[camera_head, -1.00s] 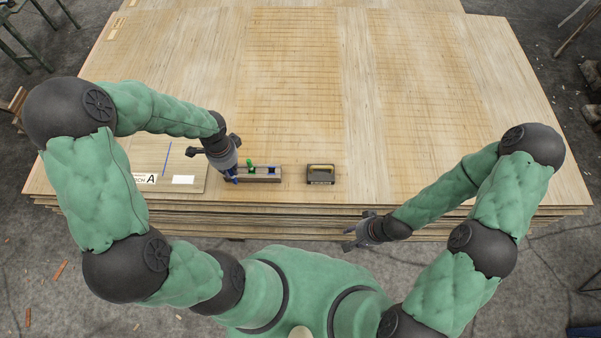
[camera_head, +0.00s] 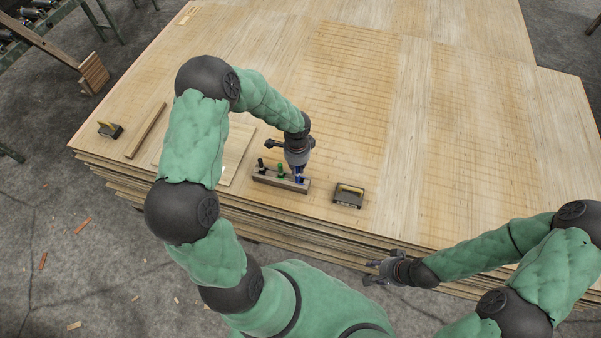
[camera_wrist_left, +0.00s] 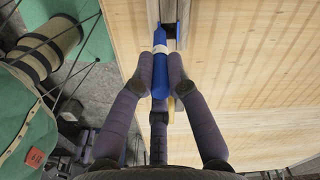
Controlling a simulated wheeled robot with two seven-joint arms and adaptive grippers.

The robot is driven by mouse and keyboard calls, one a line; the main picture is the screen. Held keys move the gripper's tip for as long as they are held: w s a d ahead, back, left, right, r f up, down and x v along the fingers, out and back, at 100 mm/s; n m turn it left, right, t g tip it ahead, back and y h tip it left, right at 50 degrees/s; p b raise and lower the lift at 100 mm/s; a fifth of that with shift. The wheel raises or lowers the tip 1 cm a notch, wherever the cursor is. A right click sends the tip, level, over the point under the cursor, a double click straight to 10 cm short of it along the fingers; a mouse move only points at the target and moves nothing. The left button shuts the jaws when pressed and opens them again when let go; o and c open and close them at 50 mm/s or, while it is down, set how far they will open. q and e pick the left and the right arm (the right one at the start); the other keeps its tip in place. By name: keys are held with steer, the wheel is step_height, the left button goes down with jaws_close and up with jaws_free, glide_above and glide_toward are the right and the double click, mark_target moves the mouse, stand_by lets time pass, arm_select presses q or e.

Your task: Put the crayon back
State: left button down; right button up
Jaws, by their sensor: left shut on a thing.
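The blue crayon (camera_wrist_left: 159,42) is between the closed fingers of my left gripper (camera_wrist_left: 160,72) in the left wrist view. In the head view my left gripper (camera_head: 298,174) is over the right end of the wooden crayon rack (camera_head: 268,180). The crayon overlaps the rack's end in the wrist view; I cannot tell whether it is inside a slot. A black crayon (camera_head: 261,163) and a green crayon (camera_head: 280,169) stand upright in the rack to the left. My right gripper (camera_head: 374,271) is empty with fingers apart, in front of the table edge.
A similar block (camera_head: 109,130) and a wooden strip (camera_head: 146,131) lie at the left. A board (camera_head: 239,150) is partly hidden by my left arm. The veneer stack is clear behind and to the right.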

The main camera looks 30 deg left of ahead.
arm_select(q)
steer(key=shift+w+d+f+b, duration=0.1)
steer(key=shift+w+f+b, duration=0.15)
steer(key=shift+f, duration=0.55)
steer(key=shift+w+f+b, duration=0.2)
steer(key=shift+f, duration=0.55)
steer(key=shift+w+d+f+b, duration=0.1)
steer(key=shift+w+f+b, duration=0.15)
steer(key=shift+f, duration=0.55)
steer(key=shift+f, duration=0.2)
steer(key=c, duration=1.2)
jaws_free()
steer(key=shift+r, duration=0.1)
